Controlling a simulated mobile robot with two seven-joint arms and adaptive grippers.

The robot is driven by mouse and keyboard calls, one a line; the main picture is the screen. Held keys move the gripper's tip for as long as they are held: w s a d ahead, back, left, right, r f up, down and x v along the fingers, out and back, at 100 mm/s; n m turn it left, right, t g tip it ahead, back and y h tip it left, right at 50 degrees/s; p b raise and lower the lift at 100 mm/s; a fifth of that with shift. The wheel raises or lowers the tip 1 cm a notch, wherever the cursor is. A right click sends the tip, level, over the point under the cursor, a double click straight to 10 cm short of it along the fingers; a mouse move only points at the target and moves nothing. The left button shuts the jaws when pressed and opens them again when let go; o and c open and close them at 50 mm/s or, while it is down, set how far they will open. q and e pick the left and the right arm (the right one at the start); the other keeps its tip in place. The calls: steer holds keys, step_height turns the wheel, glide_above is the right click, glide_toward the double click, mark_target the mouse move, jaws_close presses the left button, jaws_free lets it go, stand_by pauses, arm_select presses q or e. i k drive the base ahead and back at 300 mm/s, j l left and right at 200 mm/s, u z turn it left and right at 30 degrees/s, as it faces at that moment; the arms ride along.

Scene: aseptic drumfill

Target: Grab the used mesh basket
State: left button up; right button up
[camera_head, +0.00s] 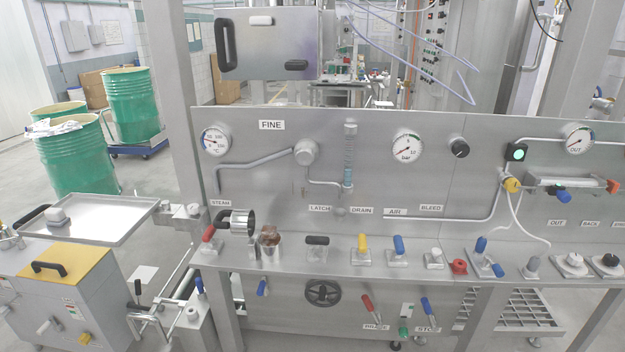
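A small cup-shaped piece with brown, soiled-looking contents or mesh (270,240) stands upright on the steel ledge below the FINE panel. It looks like the used mesh basket, but it is too small to make out the mesh. A shiny metal cylinder with a dark ring (240,221) sits just to its left and behind it, by the STEAM label. I cannot tell whether the two touch. Neither of my grippers shows in this view.
A red-handled lever (209,234) stands left of the basket, and a black-handled part (317,240) stands right. More coloured valves line the ledge (345,268). A mostly bare steel tray (105,222) is at left. Green drums (75,160) stand behind.

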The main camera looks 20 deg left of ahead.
mark_target(270, 236)
steer(key=k+j, duration=0.1)
steer(key=j, duration=1.15)
steer(key=k+j, duration=0.15)
steer(key=j, duration=0.5)
steer(key=k+j, duration=0.1)
steer(key=j, duration=0.55)
